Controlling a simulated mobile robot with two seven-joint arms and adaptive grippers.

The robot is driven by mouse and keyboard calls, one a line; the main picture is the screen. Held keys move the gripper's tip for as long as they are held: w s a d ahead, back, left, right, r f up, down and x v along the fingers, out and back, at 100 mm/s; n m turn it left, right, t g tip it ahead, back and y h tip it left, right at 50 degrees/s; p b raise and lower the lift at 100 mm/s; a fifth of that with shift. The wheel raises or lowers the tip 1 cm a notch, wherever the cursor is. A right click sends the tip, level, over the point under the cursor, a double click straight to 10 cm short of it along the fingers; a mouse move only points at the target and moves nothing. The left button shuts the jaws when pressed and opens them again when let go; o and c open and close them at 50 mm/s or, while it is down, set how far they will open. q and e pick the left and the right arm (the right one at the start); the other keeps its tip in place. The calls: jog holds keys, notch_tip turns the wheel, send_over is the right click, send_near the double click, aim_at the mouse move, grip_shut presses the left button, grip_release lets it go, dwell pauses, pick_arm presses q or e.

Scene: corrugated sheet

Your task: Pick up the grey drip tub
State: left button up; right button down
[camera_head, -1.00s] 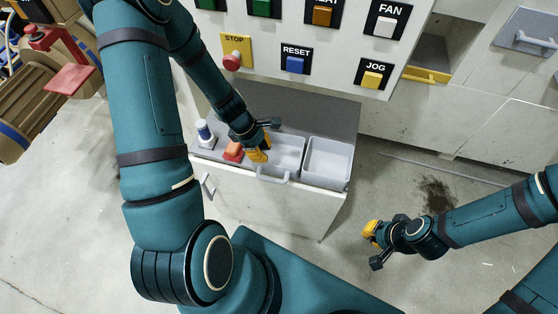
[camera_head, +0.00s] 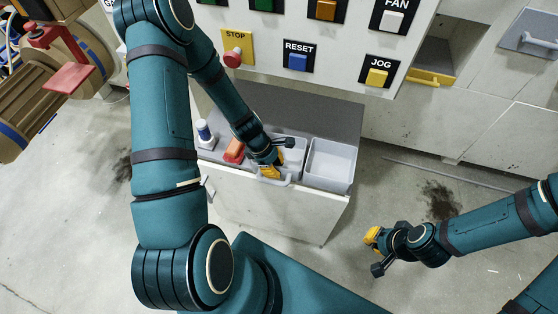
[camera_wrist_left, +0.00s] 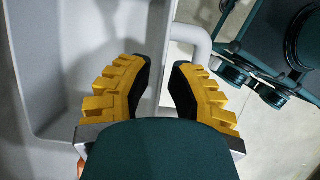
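Two pale grey open tubs sit side by side in the low cabinet top. The left one, a grey tub with a front handle (camera_head: 274,181), is partly hidden by my left gripper (camera_head: 277,160). The right-hand grey tub (camera_head: 330,176) has no handle that I can see. In the left wrist view my left gripper (camera_wrist_left: 161,68) is open over the handled tub's rim. One finger is on the tub's inner side (camera_wrist_left: 70,60), the other towards the handle (camera_wrist_left: 200,42). I cannot tell whether they touch. My right gripper (camera_head: 374,252) is open and empty above the floor.
An orange-and-red object (camera_head: 234,151) and a white bottle with a blue band (camera_head: 205,133) stand left of the tubs. A button panel (camera_head: 340,50) overhangs behind. A yellow-handled drawer (camera_head: 430,77) is open at upper right. Floor in front is clear.

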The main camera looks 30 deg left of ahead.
pick_arm(q)
jog(key=shift+f, duration=0.25)
dwell(0.3)
grip_shut()
